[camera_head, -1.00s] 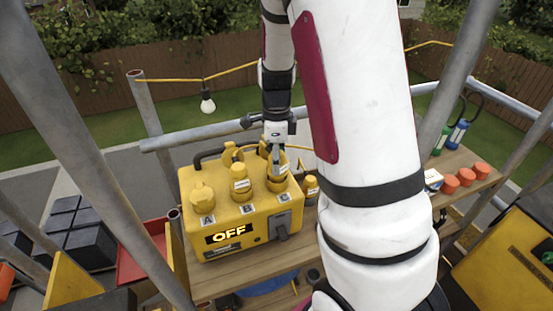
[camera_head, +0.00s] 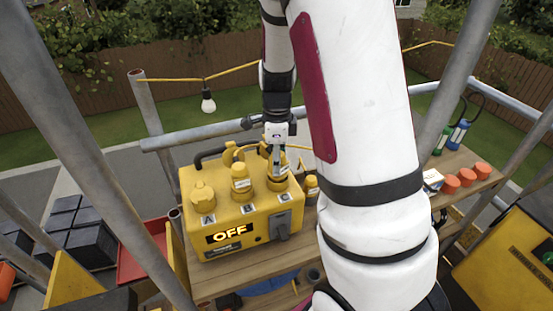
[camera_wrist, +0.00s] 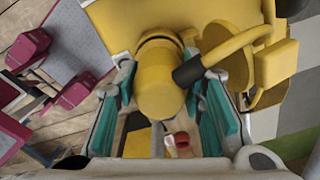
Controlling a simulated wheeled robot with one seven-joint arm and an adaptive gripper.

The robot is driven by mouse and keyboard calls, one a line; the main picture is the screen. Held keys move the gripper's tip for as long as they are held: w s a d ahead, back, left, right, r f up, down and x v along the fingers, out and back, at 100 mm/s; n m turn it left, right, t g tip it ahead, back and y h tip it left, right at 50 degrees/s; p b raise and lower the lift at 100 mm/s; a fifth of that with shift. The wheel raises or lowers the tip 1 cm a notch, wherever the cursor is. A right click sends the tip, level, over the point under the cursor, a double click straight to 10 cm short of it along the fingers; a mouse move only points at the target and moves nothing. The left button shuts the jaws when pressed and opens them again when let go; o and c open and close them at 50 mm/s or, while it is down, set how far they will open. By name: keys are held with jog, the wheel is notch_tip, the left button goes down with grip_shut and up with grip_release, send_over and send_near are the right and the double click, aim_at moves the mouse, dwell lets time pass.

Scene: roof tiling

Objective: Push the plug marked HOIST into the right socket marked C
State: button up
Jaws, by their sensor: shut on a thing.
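The yellow power box (camera_head: 225,222) stands on the plank with sockets marked A, B and C in a row and an OFF display. My gripper (camera_head: 276,165) points down over socket C, at the right end of the row. It is shut on a yellow plug (camera_head: 283,182) with a white label too small to read. The plug stands roughly upright at socket C; how deep it sits is hidden. In the wrist view, the teal finger pads of my gripper (camera_wrist: 163,100) flank the yellow plug (camera_wrist: 158,85), with a black cable sleeve at its side.
Another labelled yellow plug (camera_head: 240,182) stands at socket B, close by. A yellow cap (camera_head: 202,194) covers socket A. A grey lever (camera_head: 282,226) is on the box front. A small yellow plug-like piece (camera_head: 311,186) lies right of the box. Orange pieces (camera_head: 467,177) sit farther right.

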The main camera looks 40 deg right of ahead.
jog(key=shift+f, duration=0.45)
jog(key=o, duration=1)
jog(key=shift+r, duration=0.1)
jog(key=shift+r+p, duration=1.75)
jog(key=shift+r, duration=3.7)
